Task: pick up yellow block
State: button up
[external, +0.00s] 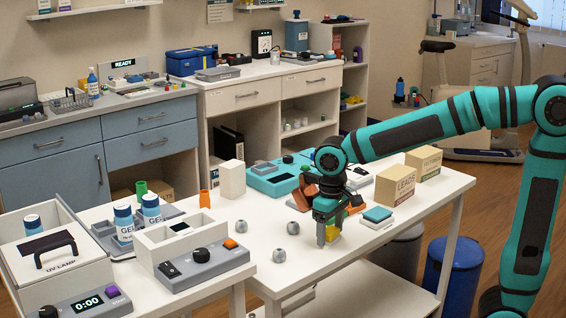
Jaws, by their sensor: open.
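The yellow block (333,238) is on the white table, partly hidden behind my gripper's fingers. My gripper (326,236) points down at the block, with its fingertips low near the table top. The jaws are open. One finger covers the block's left side; I cannot tell whether the block is between the fingers or behind them.
Two grey knobs (293,228) stand left of my gripper on the white table (275,261). A teal-topped pad (377,214) and LEADS box (395,187) are to the right. A teal device (273,178) is behind. The table's front middle is clear.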

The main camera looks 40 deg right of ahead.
jog(key=shift+f, duration=0.1)
jog(key=c, duration=1.1)
jog(key=shift+o, duration=0.2)
